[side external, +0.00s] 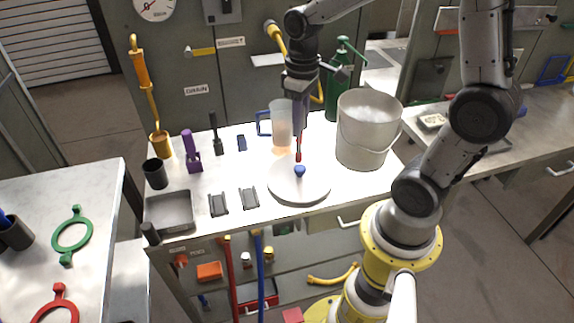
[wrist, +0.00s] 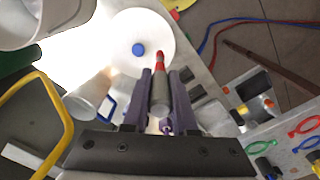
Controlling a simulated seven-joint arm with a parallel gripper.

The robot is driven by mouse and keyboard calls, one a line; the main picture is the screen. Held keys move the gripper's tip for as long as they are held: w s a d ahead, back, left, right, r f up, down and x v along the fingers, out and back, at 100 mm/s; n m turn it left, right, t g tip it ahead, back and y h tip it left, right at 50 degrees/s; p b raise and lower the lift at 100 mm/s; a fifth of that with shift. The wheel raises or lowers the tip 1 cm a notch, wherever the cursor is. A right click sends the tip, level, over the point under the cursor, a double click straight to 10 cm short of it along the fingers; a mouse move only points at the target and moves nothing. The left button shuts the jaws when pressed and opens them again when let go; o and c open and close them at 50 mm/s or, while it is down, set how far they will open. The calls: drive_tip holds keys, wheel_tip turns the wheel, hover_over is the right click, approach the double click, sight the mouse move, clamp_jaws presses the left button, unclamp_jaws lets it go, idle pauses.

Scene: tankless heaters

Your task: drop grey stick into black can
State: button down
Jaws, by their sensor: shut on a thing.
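My gripper (side external: 299,128) points down over the white round disc on the bench. Its purple fingers, also in the wrist view (wrist: 159,88), are shut on a grey stick (wrist: 159,98) with a red tip. The stick hangs upright; its red end shows in the side view (side external: 298,156) just above or beside a blue knob on the disc, and I cannot tell whether they touch. A black can (side external: 155,174) stands upright at the bench's left, well away from my gripper. I cannot pick the can out in the wrist view.
The white disc (side external: 284,188) bears a blue knob (side external: 299,171). A large pale bucket (side external: 365,138) stands to the right, a clear jug (side external: 281,122) behind. A purple stand (side external: 192,156), black brackets (side external: 219,204) and a grey tray (side external: 165,212) lie on the left. Another dark can (side external: 16,234) stands on the left table.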

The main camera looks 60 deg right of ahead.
drive_tip(key=w+d+f, duration=0.3)
drive_tip(key=w+f, duration=0.9)
drive_tip(key=shift+w+d+f, duration=0.15)
drive_tip(key=shift+w+f, duration=0.25)
drive_tip(key=shift+f, duration=0.1)
drive_tip(key=c, duration=0.7)
unclamp_jaws()
